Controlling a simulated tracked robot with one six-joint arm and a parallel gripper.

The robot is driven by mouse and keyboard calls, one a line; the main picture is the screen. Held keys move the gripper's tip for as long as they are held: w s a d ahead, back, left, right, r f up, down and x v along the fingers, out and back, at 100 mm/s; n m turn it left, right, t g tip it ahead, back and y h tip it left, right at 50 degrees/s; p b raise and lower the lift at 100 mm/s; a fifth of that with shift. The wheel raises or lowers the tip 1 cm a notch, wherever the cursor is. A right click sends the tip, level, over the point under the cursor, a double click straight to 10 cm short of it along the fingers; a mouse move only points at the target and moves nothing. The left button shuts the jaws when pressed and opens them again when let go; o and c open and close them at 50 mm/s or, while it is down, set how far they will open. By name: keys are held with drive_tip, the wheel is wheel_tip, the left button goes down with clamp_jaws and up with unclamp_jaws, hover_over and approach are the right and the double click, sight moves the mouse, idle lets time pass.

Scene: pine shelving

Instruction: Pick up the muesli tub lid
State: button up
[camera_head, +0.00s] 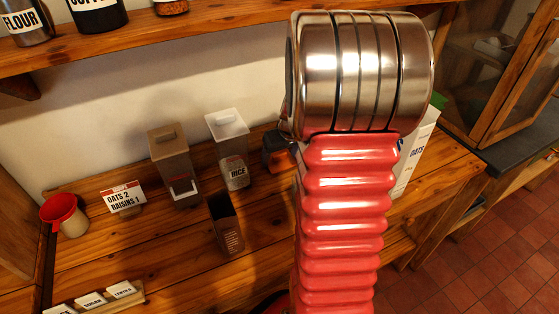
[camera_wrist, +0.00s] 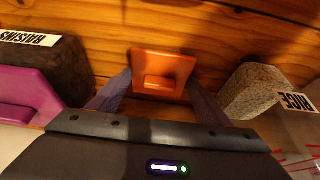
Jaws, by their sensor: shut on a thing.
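An orange square lid (camera_wrist: 180,62) with a raised grip sits between my fingers in the wrist view; I take it for the muesli tub lid. My gripper (camera_wrist: 161,76) is shut on it, with one grey finger at each side. Wooden boards show around the lid; I cannot tell its height above them. I cannot make out the muesli tub for sure.
A rice tub (camera_wrist: 252,88) is close on the right of my gripper, a dark raisins tub (camera_wrist: 62,68) and a purple piece (camera_wrist: 28,95) on the left. The counter holds an open dark tub (camera_head: 225,225), a card (camera_head: 123,197) and a red funnel (camera_head: 61,209). A shelf hangs above.

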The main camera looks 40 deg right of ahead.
sight(281, 161)
drive_tip(key=shift+c, duration=0.8)
wheel_tip(281, 161, up, 10)
idle(0.5)
drive_tip(key=s+a+r, duration=0.4)
drive_tip(key=s+r, duration=0.2)
drive_tip(key=r, duration=0.3)
drive_tip(key=shift+s+a, duration=0.15)
drive_tip(key=shift+s, duration=0.1)
drive_tip(key=shift+s, duration=0.1)
